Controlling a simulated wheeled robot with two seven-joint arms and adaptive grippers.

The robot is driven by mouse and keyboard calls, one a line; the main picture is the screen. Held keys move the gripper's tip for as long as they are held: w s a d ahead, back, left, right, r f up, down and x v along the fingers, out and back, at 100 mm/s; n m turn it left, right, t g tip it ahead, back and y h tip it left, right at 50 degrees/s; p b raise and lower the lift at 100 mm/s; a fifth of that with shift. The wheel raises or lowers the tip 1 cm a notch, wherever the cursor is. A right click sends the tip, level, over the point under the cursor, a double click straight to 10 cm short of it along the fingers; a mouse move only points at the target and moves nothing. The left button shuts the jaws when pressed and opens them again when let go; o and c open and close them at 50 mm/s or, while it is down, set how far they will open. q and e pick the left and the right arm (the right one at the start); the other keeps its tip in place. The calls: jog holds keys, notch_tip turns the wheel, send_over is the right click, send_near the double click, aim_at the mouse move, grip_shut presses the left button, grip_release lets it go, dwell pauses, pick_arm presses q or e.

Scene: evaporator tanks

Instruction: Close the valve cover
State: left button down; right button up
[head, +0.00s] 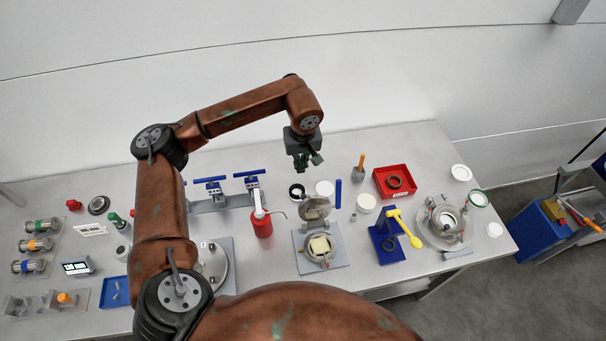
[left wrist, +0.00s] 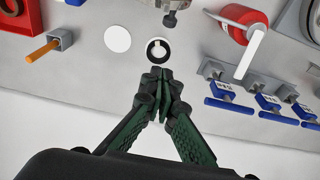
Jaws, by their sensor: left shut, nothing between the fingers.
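The valve cover (head: 315,207) is a round grey metal lid. It stands raised and open at the back of the round valve body (head: 306,258), which holds a pale block and sits on a grey plate. My left gripper (head: 305,164) is shut and empty, above and behind the raised cover, well apart from it. In the left wrist view the shut fingers (left wrist: 158,76) point toward a black ring on the table. A grey metal part at that view's top edge is cut off, and I cannot tell which part it is. My right gripper is not in view.
A red bottle (head: 262,226) with a spout stands left of the cover. A blue stand (head: 388,246) with a yellow spoon-like tool is at the right. A black ring (head: 297,192), white discs and a red tray (head: 379,178) lie behind. Blue-handled valves (head: 210,186) stand at the back left.

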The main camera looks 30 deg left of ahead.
aim_at(314, 208)
pick_arm(q)
notch_tip(314, 208, down, 8)
jog(key=s+d+p, duration=0.1)
jog(key=s+p, duration=0.1)
jog(key=p, duration=0.1)
jog(key=shift+d, duration=0.25)
jog(key=shift+f, duration=0.1)
